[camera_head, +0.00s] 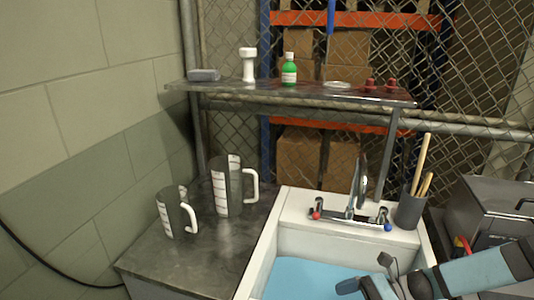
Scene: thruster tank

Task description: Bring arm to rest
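My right arm comes in from the lower right, and its gripper (367,273) is over the front right part of the sink. Its two fingers look spread apart, with nothing seen between them. My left gripper is not in view. The white sink (300,243) has blue water or a blue bottom (295,279) showing in it. The gripper is below the faucet (352,208) in the picture and apart from it.
Two grey measuring jugs, a smaller one (176,213) and a larger one (227,190), stand on the metal counter (190,266). A shelf (300,97) holds a green bottle (289,73). A tool cup (410,210) and a metal box (495,208) stand right of the faucet.

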